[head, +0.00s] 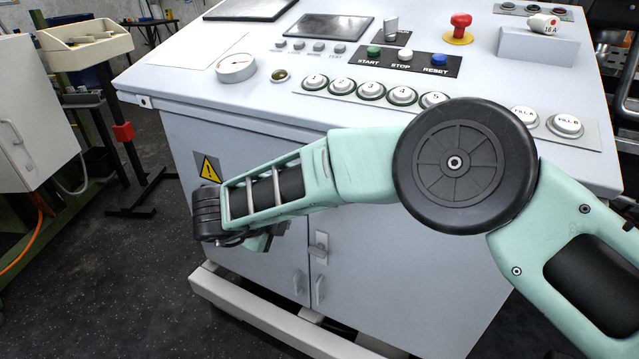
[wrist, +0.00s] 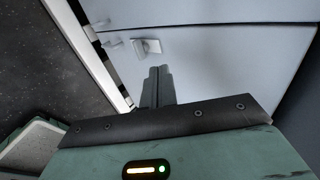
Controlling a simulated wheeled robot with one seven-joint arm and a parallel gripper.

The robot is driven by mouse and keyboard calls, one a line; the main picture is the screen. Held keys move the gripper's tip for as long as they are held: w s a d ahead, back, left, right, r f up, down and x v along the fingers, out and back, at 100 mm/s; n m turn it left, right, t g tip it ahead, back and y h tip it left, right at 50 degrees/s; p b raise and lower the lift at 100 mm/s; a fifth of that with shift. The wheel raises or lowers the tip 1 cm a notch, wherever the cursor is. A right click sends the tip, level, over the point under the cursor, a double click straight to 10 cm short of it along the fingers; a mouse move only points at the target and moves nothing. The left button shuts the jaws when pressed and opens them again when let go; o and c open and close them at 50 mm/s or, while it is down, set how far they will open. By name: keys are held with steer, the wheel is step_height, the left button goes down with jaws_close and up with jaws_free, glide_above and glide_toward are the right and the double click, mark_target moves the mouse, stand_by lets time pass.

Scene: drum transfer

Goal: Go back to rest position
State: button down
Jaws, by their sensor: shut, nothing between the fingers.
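My gripper shows in the wrist view (wrist: 158,72) with its two fingers together and nothing between them. It points toward the pale grey front of the control cabinet. In the head view my mint-green arm reaches from the lower right to the left across the front of the cabinet, and its end hangs low before the cabinet's front left side. The fingers are hidden in the head view. I cannot tell how far they are from the cabinet.
Dark floor (head: 110,270) is clear at lower left.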

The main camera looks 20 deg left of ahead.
step_height(320, 180, up, 16)
steer(key=w+a+n+t+y+p, duration=0.1)
steer(key=w+a+n+y+p, duration=0.2)
steer(key=n+y, duration=0.4)
steer(key=s+d+r+n+g+y+p, duration=0.2)
steer(key=s+d+r+n+y+p, duration=0.15)
steer(key=s+r+n, duration=0.45)
steer(key=s+d+n+g+h+p, duration=0.1)
steer(key=s+d+n, duration=0.3)
steer(key=d, duration=0.8)
steer(key=s+d+n+g+h+p, duration=0.2)
steer(key=s+d+n+g+h, duration=0.2)
steer(key=s+d, duration=0.5)
steer(key=s+d+n+g+h+p, duration=0.2)
steer(key=s+d+n, duration=0.3)
steer(key=d, duration=1)
steer(key=shift+s+d+r+g+h, duration=0.25)
steer(key=shift+s+r+g+h, duration=0.25)
steer(key=shift+s, duration=0.7)
steer(key=shift+a, duration=0.1)
